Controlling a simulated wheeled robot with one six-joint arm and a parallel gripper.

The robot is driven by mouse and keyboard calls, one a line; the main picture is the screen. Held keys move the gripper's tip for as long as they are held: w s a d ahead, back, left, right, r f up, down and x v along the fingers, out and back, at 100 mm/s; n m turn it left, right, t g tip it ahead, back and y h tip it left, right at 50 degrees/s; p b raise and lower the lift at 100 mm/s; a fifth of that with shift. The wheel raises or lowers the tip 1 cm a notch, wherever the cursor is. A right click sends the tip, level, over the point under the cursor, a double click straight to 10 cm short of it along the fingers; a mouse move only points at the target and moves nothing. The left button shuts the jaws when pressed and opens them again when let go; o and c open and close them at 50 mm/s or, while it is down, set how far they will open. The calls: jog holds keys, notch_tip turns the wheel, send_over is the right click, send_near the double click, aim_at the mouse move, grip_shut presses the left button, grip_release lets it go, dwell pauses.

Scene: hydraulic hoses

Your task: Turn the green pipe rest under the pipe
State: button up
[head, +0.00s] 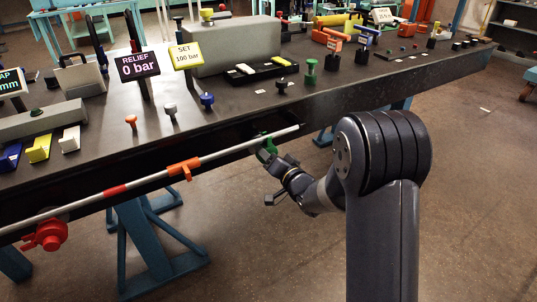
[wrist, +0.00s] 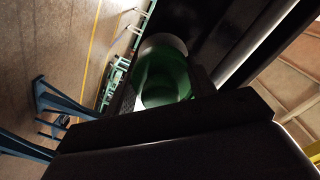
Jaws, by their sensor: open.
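A long grey pipe (head: 228,153) with a red band runs along the front of the bench. The green pipe rest (head: 264,143) is under the pipe near its right end, partly hidden by my gripper. My gripper (head: 267,154) is at the green rest, reaching it from below right. In the wrist view the green rest (wrist: 163,75) shows as a round, hollow-looking green shape just past the dark gripper parts. My gripper is open; I cannot tell whether its fingers touch the rest.
An orange pipe rest (head: 184,168) and a red one (head: 47,236) are farther left along the pipe. The dark bench (head: 250,110) stands just behind the pipe, with knobs and a "RELIEF 0 bar" sign (head: 138,66) on it. The floor at right is clear.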

jog(key=p+v, duration=0.1)
jog(key=v, duration=0.9)
jog(key=b+x, duration=0.1)
jog(key=x, duration=1)
jog(key=shift+s+d, duration=0.15)
